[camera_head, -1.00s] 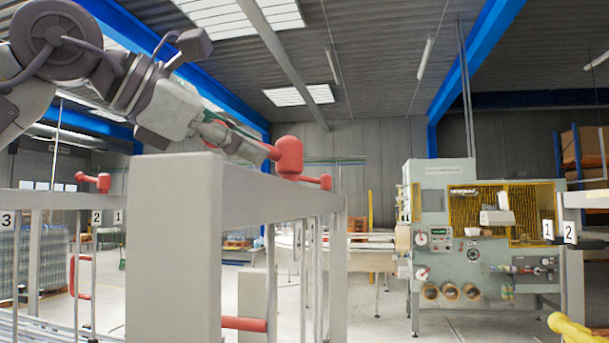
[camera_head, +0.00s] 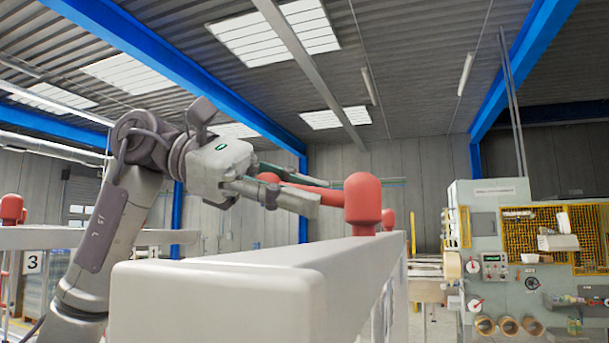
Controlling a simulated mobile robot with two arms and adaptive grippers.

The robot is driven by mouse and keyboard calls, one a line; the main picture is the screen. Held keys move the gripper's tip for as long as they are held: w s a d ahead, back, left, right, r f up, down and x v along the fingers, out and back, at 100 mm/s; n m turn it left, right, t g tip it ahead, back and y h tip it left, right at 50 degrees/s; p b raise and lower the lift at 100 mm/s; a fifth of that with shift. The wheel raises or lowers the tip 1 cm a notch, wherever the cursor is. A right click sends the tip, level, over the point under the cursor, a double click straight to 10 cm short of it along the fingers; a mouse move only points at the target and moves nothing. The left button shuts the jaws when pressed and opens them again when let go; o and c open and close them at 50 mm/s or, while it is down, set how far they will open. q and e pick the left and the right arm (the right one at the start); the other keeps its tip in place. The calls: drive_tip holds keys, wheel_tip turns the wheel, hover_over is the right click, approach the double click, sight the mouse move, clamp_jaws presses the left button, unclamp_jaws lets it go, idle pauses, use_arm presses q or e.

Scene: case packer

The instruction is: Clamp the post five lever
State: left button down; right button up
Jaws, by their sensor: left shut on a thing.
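A red lever with a rounded upright hub (camera_head: 363,205) stands on top of the pale grey post rail (camera_head: 240,290) in front of me. Its red arm reaches left from the hub. My left gripper (camera_head: 303,190) comes in from the left above the rail and is shut on this lever arm, left of the hub. The near finger hides part of the arm. No number shows on this rail, so I cannot tell which post it is. My right gripper is not in view.
Another red lever (camera_head: 388,219) shows just behind the hub. At the far left stands a red lever (camera_head: 11,208) near a label reading 3 (camera_head: 33,263). A grey-green machine (camera_head: 530,250) with yellow guards stands at the right. The space above the rail is open.

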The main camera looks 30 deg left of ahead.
use_arm(q)
drive_tip(key=shift+w+a+r+m+g+h, duration=0.1)
drive_tip(key=shift+w+r+m+g+h, duration=0.1)
drive_tip(key=shift+m+g+h, duration=0.15)
drive_tip(key=shift+p, duration=0.3)
drive_tip(key=c, duration=1.4)
unclamp_jaws()
drive_tip(key=o, duration=0.3)
drive_tip(key=shift+f, duration=0.1)
drive_tip(key=v, duration=1.2)
drive_tip(key=shift+w, duration=0.1)
